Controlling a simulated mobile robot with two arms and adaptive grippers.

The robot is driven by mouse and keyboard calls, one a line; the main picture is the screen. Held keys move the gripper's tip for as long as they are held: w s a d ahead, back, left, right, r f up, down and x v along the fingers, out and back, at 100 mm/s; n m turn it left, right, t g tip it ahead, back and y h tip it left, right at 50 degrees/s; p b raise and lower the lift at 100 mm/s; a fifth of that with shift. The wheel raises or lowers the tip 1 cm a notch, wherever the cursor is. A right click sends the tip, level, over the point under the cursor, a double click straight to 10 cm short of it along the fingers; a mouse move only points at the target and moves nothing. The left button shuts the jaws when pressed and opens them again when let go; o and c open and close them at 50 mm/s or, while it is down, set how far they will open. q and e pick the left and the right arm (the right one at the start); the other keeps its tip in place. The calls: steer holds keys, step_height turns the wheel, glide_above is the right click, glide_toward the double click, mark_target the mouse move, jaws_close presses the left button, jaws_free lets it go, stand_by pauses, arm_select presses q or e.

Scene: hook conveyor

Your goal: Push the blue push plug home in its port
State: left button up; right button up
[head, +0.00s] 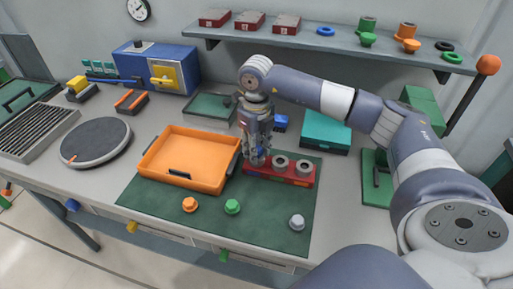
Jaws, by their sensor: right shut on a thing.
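A red port block (290,180) lies at the back right of the green mat, with two grey ring-shaped ports, the middle one (281,162) and the right one (303,168), showing empty. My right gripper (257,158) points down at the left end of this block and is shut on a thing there. A bit of blue shows between its fingers, which fits the blue push plug (261,153); the fingers hide most of it and the left port. I cannot tell how deep the plug sits. My left gripper is not in view.
An orange tray (177,178) stands close left of the block. Orange (190,204), green (232,206) and grey (297,221) plugs stand on the front of the mat (255,235). A teal box (326,130) and a small blue piece (281,122) are behind.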

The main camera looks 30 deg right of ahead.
steer(key=o, duration=1)
steer(key=shift+c, duration=0.2)
